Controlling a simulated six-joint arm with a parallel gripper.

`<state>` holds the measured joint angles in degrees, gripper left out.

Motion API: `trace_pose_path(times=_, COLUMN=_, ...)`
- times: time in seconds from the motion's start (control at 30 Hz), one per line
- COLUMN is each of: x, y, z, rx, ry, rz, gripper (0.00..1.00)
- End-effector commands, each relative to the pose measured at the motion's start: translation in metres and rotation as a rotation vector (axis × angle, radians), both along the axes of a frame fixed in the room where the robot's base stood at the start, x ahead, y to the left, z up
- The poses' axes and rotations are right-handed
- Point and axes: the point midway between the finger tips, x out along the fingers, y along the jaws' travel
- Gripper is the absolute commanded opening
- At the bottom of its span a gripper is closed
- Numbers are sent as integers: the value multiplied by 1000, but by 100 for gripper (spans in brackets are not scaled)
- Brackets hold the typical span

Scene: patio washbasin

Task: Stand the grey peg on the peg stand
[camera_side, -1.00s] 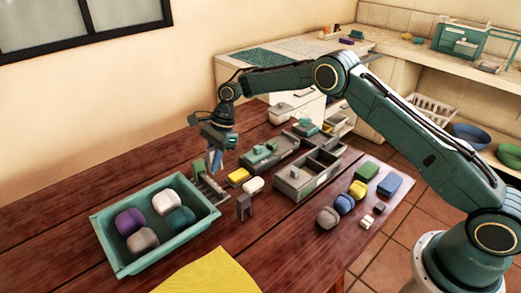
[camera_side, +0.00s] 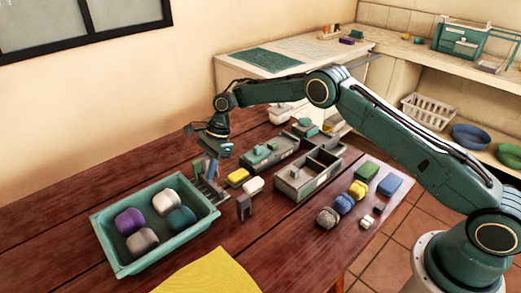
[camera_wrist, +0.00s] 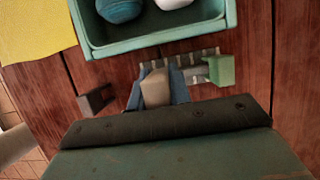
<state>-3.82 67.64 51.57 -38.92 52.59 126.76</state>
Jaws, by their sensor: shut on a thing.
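The teal tray (camera_side: 117,258) with several rounded blocks lies at the left. A small grey bracket (camera_side: 244,206), a yellow block (camera_side: 238,176) and a white block (camera_side: 253,185) stand close to the right. A yellow cloth (camera_side: 210,275) lies in front.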

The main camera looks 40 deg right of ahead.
Motion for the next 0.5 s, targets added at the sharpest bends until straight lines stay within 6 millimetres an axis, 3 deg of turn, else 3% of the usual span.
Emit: trace_pose_path(times=0.5, x=0, y=0, z=-30, rx=0, ry=1, rz=-1, gripper=0)
